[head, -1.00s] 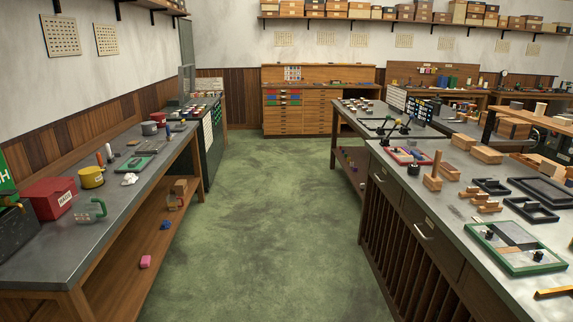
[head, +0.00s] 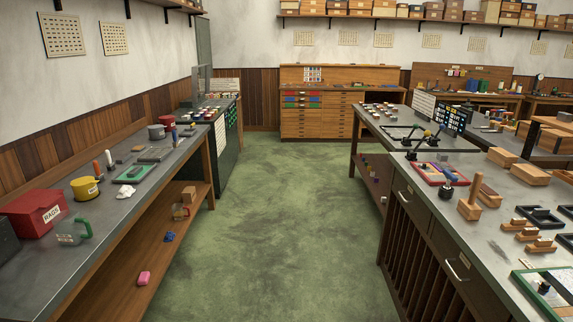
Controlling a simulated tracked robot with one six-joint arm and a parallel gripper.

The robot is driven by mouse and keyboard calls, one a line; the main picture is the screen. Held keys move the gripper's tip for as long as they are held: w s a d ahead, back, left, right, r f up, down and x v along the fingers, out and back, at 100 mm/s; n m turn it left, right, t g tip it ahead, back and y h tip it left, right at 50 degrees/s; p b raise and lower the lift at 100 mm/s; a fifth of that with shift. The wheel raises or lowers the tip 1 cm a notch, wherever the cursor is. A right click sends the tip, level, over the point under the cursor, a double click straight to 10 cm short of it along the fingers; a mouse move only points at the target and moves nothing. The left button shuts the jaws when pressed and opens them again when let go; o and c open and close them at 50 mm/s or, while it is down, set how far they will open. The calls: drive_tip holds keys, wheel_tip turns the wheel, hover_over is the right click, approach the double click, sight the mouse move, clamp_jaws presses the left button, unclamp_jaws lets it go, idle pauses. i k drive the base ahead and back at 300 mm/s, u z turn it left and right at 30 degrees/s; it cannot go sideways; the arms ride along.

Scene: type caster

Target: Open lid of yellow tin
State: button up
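The yellow tin (head: 85,188) stands on the left workbench (head: 118,225), close to its wall side. It has a pale label on its side and something thin sticks out at its right. Its top looks covered, but the lid's edge is too small to make out. My gripper is not in view, and no part of my arm shows.
A red box marked RAGS (head: 32,212), a green-handled tool (head: 76,232) and a white crumpled cloth (head: 124,193) lie around the tin. Green floor (head: 265,220) is clear between the left bench and the right bench (head: 470,225).

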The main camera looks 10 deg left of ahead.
sight(85, 181)
drive_tip(key=u, duration=0.3)
drive_tip(key=i, duration=1.4)
drive_tip(key=u, duration=0.6)
drive_tip(key=i, duration=0.65)
drive_tip(key=u, duration=0.95)
drive_tip(key=i, duration=0.5)
drive_tip(key=u, duration=0.95)
drive_tip(key=i, duration=1.2)
drive_tip(key=u, duration=0.45)
